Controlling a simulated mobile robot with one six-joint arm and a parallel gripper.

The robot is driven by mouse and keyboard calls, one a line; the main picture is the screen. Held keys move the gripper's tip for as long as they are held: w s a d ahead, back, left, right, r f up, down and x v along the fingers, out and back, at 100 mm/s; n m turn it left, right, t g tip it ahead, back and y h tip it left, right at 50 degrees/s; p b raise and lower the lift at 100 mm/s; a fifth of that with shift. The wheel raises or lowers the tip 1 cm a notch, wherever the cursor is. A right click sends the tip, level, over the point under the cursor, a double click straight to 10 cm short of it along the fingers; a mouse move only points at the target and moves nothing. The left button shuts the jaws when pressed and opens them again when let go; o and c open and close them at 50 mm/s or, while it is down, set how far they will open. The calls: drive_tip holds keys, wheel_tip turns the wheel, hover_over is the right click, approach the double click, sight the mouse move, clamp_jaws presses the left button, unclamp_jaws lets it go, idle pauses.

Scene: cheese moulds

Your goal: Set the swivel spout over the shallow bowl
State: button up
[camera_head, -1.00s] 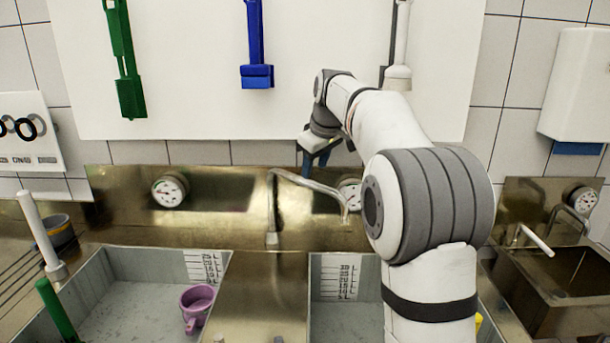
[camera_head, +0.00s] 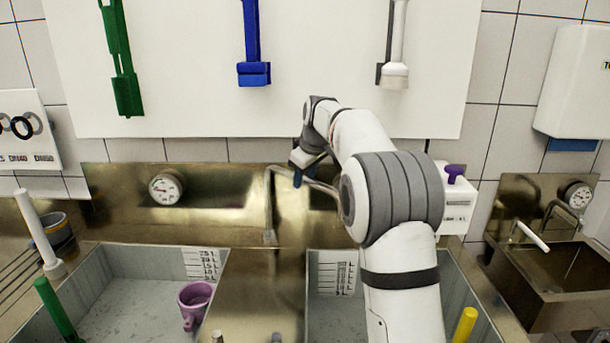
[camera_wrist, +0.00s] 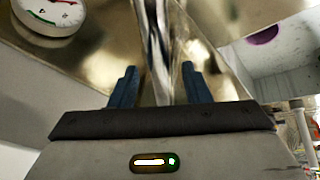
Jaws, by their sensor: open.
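The swivel spout (camera_head: 268,208) is a thin steel pipe rising from the steel ledge between two grey basins. Its upper arm bends to the right, and its far end is hidden behind my arm. My gripper (camera_head: 300,177) is at this upper arm with its blue fingers pointing down. In the wrist view the open fingers of my gripper (camera_wrist: 160,85) stand on either side of the shiny spout pipe (camera_wrist: 160,50), with gaps showing. The left basin (camera_head: 130,258) and right basin (camera_head: 333,325) flank the divider. I cannot tell which is the shallow bowl.
A purple mug (camera_head: 194,303) stands in the left basin. A round gauge (camera_head: 168,188) sits on the steel back panel. A white box with a purple knob (camera_head: 456,205) is right of my arm. A small steel sink (camera_head: 560,275) is at far right.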

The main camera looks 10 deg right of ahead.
clamp_jaws()
idle(0.3)
drive_tip(key=shift+a, duration=0.1)
